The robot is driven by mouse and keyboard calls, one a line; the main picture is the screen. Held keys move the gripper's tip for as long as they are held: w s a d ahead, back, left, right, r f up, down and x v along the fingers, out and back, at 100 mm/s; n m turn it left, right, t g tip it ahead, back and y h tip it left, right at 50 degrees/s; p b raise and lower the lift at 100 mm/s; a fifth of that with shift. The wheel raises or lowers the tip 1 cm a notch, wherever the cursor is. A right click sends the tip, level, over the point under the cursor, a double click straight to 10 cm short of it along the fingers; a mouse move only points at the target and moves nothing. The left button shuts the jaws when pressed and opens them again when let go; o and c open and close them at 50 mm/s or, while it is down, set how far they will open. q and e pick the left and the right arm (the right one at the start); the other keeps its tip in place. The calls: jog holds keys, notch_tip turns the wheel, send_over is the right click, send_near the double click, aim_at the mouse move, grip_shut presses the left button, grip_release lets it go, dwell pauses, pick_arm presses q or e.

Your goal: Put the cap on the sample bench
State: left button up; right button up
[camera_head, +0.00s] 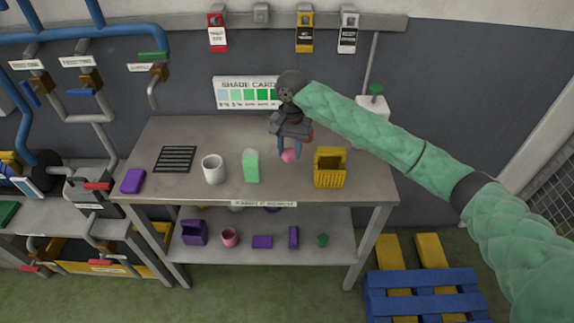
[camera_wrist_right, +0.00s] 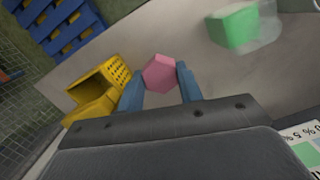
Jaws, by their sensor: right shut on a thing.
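My right gripper (camera_head: 286,148) reaches over the sample bench (camera_head: 210,133), with its blue fingers pointing down. It is shut on a pink cap (camera_head: 289,156), which shows between its fingertips. In the right wrist view the pink cap (camera_wrist_right: 159,72) looks six-sided, with a finger on each side. The cap is over the bench top, between a green container and a yellow basket. I cannot tell whether it touches the surface. My left gripper is not in view.
A green container (camera_head: 251,167), a white mug (camera_head: 213,169), a black rack (camera_head: 175,159), a purple block (camera_head: 133,181) and a yellow basket (camera_head: 330,168) stand on the bench. Several purple, pink and green items lie on the lower shelf (camera_head: 265,222). A blue pallet (camera_head: 425,295) is at lower right.

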aim_at(292, 150)
jog(key=f, duration=0.1)
jog(key=f+p, duration=0.1)
jog(key=f, duration=0.2)
jog(key=shift+w+d, duration=0.2)
jog(key=shift+d, duration=0.05)
jog(key=shift+s+a+f+p, duration=0.1)
jog(key=shift+a+f+p, duration=0.05)
jog(key=shift+f+p, duration=0.3)
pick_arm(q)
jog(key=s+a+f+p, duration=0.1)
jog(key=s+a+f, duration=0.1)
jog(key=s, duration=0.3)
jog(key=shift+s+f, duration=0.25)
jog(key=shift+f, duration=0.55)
pick_arm(e)
jog(key=shift+f, duration=2.1)
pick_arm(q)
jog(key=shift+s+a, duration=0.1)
pick_arm(e)
jog(key=shift+f, duration=0.1)
jog(key=o, duration=1)
jog(key=shift+o, duration=0.4)
